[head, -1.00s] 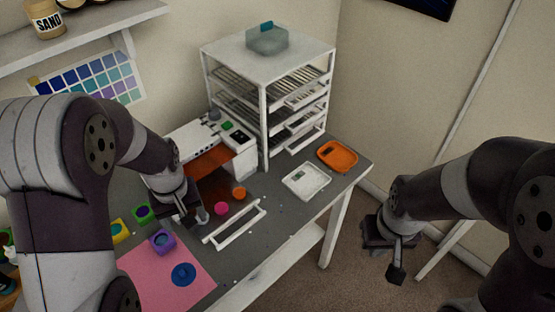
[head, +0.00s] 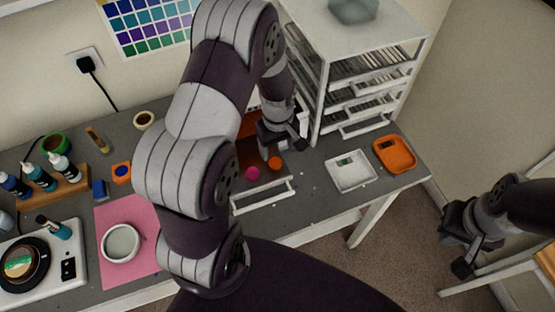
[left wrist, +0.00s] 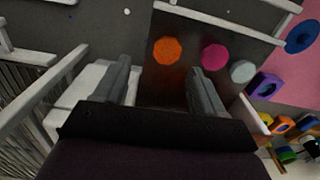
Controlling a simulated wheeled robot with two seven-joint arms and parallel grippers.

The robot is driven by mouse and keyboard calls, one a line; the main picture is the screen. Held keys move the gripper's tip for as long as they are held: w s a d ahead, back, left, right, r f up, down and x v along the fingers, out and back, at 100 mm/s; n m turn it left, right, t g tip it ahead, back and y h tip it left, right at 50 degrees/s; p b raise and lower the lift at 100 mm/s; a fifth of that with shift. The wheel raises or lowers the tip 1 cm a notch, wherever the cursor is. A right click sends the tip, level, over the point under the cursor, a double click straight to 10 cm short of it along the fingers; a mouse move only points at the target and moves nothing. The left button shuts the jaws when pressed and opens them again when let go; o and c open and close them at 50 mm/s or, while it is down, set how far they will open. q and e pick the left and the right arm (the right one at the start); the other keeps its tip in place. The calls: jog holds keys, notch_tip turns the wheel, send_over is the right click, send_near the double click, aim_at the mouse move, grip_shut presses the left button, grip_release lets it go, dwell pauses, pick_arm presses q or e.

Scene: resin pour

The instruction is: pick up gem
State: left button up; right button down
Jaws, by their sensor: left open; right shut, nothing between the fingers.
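Three small faceted round pieces show in the left wrist view: an orange one (left wrist: 168,50), a pink one (left wrist: 215,57) and a pale grey-green one (left wrist: 242,71). I cannot tell which is the gem. My left gripper (left wrist: 162,82) is open and empty, with the orange piece beyond its fingertips. In the head view it is beside the rack. My right gripper (head: 467,255) is shut and empty, off the bench's right side.
A white rack of trays (head: 318,80) stands close to my left gripper. A pink mat (head: 112,214) holds a cup (head: 121,243).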

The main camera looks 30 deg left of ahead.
aim_at(275, 162)
pick_arm(q)
jog(key=f+p, duration=0.1)
jog(key=f, duration=0.1)
jog(key=s+f, duration=0.1)
jog(key=f, duration=0.1)
jog(key=shift+s+a+f+p, duration=0.1)
jog(key=shift+p, duration=0.3)
jog(key=shift+f, duration=0.45)
jog(key=shift+w, duration=0.2)
jog(key=c, duration=0.3)
jog(key=shift+s, duration=0.1)
jog(key=c, duration=0.8)
jog(key=shift+c, duration=0.2)
